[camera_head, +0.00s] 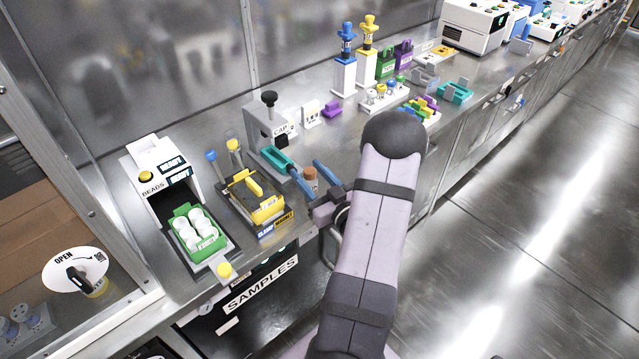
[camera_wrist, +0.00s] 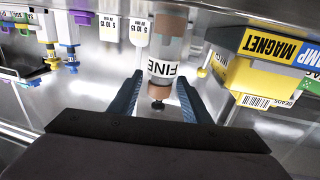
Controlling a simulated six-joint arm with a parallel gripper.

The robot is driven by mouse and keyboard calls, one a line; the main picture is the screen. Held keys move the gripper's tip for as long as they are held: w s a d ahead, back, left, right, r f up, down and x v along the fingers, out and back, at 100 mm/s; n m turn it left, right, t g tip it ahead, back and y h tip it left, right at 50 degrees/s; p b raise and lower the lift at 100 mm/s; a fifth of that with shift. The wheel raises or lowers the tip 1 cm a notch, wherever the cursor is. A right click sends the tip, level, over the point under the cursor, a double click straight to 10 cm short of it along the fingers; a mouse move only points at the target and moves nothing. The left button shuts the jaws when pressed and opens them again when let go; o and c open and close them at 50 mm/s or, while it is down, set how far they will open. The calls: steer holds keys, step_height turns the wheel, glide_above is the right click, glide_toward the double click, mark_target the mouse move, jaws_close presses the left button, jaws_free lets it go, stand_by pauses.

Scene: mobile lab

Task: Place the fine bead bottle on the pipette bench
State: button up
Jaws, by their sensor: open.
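The fine bead bottle (camera_wrist: 164,68), with a white label reading FINE and a brown cap, lies between my gripper's fingers in the wrist view. In the head view its orange-brown cap (camera_head: 310,173) shows between the blue fingers; its lower part is hidden. My gripper (camera_head: 307,168) is open, one finger on each side of the bottle, and I cannot tell whether either touches it. The gripper also shows in the wrist view (camera_wrist: 160,82). Blue and yellow pipettes (camera_head: 357,42) stand on white stands farther along the steel bench (camera_head: 318,88).
A yellow magnet rack (camera_head: 257,208) stands just left of my gripper. A teal-trayed capping device (camera_head: 268,127) stands behind it. A bead dispenser (camera_head: 150,165) with a green rack (camera_head: 203,240) is farther left. Tip racks (camera_head: 418,108) stand near the front edge beyond my arm.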

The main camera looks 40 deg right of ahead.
steer(key=s+a+b, duration=0.2)
steer(key=s+b, duration=0.1)
steer(key=s, duration=0.9)
